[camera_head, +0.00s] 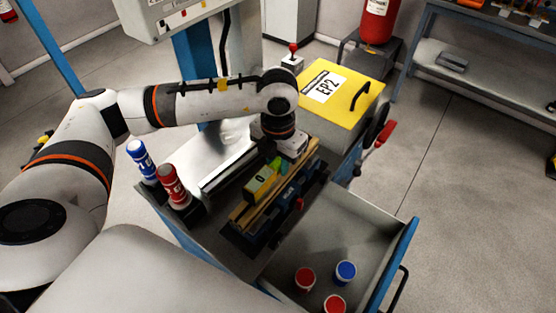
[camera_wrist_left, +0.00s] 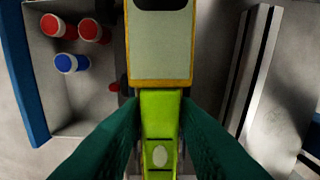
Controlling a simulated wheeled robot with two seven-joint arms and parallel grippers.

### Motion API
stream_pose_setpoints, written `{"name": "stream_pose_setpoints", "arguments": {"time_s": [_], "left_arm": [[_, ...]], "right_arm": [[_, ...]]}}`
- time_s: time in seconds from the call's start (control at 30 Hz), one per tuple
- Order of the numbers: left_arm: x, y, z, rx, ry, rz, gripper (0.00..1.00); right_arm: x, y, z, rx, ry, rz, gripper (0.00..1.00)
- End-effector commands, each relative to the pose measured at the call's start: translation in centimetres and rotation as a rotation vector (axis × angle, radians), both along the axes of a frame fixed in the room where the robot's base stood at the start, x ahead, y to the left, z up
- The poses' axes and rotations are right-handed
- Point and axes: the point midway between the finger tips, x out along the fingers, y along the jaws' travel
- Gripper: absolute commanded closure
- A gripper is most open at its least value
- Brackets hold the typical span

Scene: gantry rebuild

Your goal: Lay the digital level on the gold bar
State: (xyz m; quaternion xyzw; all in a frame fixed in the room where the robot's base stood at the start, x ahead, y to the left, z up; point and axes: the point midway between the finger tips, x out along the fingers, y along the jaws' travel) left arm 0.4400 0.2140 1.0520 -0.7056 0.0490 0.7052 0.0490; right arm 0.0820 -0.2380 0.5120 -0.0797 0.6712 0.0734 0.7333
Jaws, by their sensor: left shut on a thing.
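The digital level (camera_head: 260,181), a yellow-green body with a dark display, is at the centre of the head view. In the left wrist view, its lime-green part (camera_wrist_left: 160,125) runs between my fingers. My left gripper (camera_head: 277,163) is shut on it, with green fingers on both sides (camera_wrist_left: 160,130). The gold bar (camera_head: 241,213), a long tan-gold strip, lies on the cart along and just below the level. I cannot tell whether the level touches it. The level and gripper hide part of the bar. My right gripper is out of view.
An open drawer (camera_head: 385,240) with red and blue caps is at the lower right. A red bottle (camera_head: 173,186) and a blue one (camera_head: 141,158) stand at the cart's left. A yellow EP2 box (camera_head: 345,112) stands behind. A bright metal plate (camera_head: 215,160) lies left of the bar.

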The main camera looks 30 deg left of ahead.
Motion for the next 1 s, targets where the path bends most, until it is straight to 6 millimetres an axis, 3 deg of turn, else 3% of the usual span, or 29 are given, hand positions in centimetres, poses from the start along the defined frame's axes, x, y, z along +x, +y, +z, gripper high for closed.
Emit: {"name": "stream_pose_setpoints", "arguments": {"time_s": [0.43, 0.47, 0.6, 1.0], "left_arm": [[0.04, -0.02, -0.12, -0.001, -0.001, -0.001, 1.00], [0.04, -0.02, -0.12, -0.001, -0.001, -0.001, 0.71], [0.03, -0.01, -0.14, 0.000, -0.001, 0.000, 0.48], [0.08, -0.01, 0.49, 0.000, -0.002, 0.000, 0.47]], "right_arm": [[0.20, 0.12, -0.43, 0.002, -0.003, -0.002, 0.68], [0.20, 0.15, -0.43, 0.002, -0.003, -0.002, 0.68], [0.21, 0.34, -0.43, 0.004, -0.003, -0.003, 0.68], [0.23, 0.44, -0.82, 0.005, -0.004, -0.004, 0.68]]}}
